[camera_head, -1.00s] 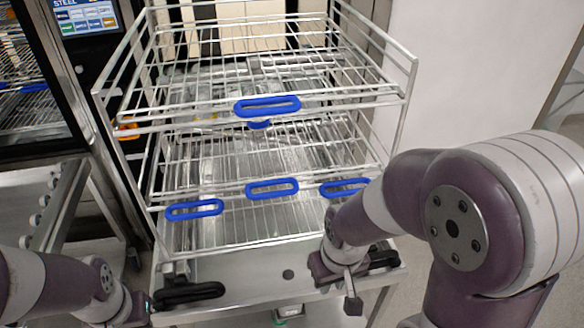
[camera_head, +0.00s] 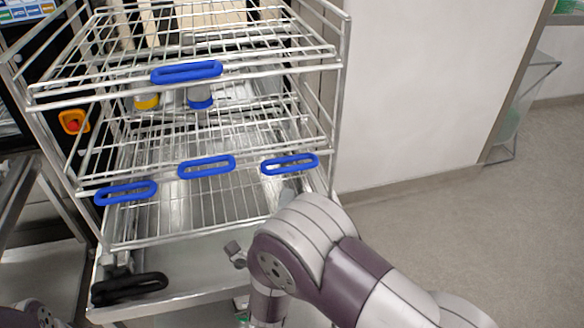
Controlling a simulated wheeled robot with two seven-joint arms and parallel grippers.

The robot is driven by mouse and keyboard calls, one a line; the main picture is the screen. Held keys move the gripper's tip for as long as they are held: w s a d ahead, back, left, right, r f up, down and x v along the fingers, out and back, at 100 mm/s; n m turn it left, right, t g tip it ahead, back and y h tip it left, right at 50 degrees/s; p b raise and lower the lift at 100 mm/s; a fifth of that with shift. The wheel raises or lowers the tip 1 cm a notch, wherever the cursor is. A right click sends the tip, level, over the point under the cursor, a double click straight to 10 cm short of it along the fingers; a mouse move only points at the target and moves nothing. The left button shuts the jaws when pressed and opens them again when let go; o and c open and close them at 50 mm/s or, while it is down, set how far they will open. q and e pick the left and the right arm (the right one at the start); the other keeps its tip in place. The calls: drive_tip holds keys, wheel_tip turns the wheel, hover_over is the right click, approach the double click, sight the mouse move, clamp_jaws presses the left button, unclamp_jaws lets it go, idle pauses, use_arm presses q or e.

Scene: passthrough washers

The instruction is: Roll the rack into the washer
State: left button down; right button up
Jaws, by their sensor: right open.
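The rack (camera_head: 185,85) is a tall steel wire frame with tiered shelves and blue oval handles. It stands upright on a steel trolley (camera_head: 190,288) with a black handle (camera_head: 128,287) at its front left corner. My right gripper (camera_head: 237,254) is open at the trolley's front right, with its grey finger near the front edge. My own right arm hides much of it and the trolley's right handle. Only a bit of my left arm shows at the bottom left; its gripper is out of view. The washer's control panel (camera_head: 26,10) shows at the top left; the rack hides what lies behind it.
A yellow item (camera_head: 146,102) and a grey-and-blue item (camera_head: 200,97) show through the rack. An orange switch (camera_head: 74,122) is left of it. A white wall (camera_head: 415,85) stands at right, with open grey floor (camera_head: 480,230) before it.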

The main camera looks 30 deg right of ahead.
sight(293, 169)
drive_tip(key=p+x, duration=0.1)
drive_tip(key=x, duration=0.9)
drive_tip(key=shift+w+d, duration=0.2)
drive_tip(key=shift+c, duration=0.2)
clamp_jaws()
